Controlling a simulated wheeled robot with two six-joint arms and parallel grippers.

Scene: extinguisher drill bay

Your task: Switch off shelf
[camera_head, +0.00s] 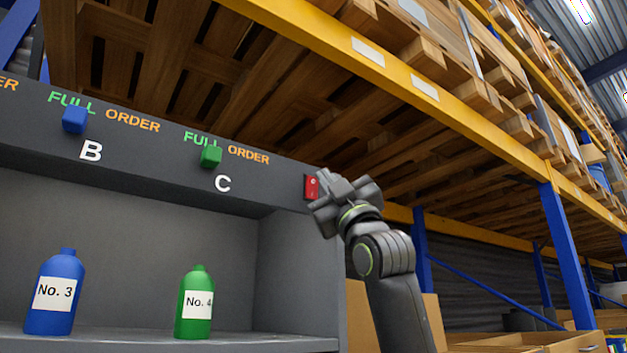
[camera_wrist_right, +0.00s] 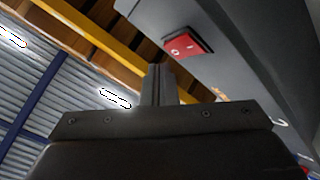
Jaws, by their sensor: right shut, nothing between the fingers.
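The grey shelf (camera_head: 130,183) fills the left of the head view. A red rocker switch (camera_head: 312,187) sits at the right end of its upper panel. The switch also shows in the right wrist view (camera_wrist_right: 183,46), with a white round mark and a white line on its face. My right gripper (camera_head: 322,203) is just right of the switch in the head view and hides part of it. In the right wrist view my closed fingers (camera_wrist_right: 158,84) point up, to the lower left of the switch, with nothing between them. Whether they touch the switch cannot be told. My left gripper is not in view.
A blue slider knob (camera_head: 74,119) above B and a green one (camera_head: 211,156) above C sit on the panel. A blue bottle (camera_head: 55,291) and a green bottle (camera_head: 195,302) stand in the shelf. A yellow rack beam (camera_head: 400,83) with pallets runs above; cardboard boxes stand at lower right.

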